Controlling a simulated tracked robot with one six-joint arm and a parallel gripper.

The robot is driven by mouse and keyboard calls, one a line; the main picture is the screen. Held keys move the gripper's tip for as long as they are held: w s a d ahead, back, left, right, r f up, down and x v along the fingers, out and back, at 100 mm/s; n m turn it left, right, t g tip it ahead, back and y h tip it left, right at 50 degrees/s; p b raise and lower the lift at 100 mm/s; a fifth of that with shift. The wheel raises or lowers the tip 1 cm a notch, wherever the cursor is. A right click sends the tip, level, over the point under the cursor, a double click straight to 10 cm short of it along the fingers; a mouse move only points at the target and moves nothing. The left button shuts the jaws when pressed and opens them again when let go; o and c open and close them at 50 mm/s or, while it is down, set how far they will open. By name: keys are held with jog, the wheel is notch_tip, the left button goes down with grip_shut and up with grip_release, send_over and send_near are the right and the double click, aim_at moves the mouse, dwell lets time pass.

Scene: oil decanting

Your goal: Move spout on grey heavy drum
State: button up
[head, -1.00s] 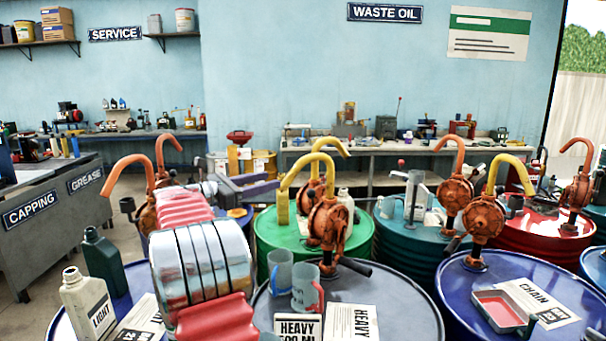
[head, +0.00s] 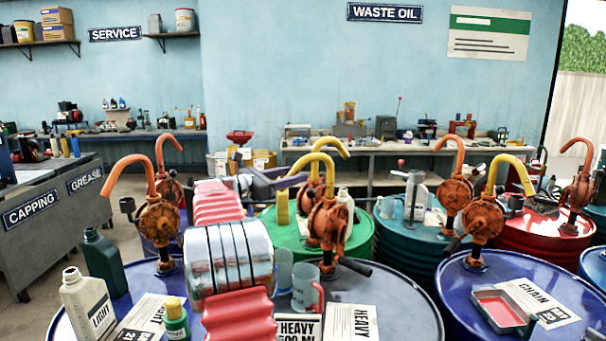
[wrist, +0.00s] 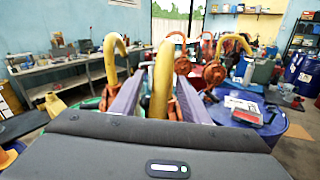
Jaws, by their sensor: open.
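The grey heavy drum (head: 395,300) stands at the bottom middle of the head view, with HEAVY cards on its lid. Its orange pump (head: 328,225) carries a yellow spout (head: 296,172) that arches to the left. My gripper (head: 290,181) is beside the down-turned end of that spout, partly hidden by my arm. In the wrist view a yellow spout (wrist: 162,72) stands between the two purple fingers of my gripper (wrist: 160,90). The fingers are open; contact with the spout cannot be told.
Two clear mugs, one with a red handle (head: 307,290), stand on the grey drum. A green drum (head: 285,235) with another yellow spout (head: 335,142) is close behind. Blue drums (head: 470,300) flank it, the left one bearing bottles (head: 88,305). My arm crosses above the left drum.

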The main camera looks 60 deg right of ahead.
jog(key=shift+x, duration=2.1)
grip_shut()
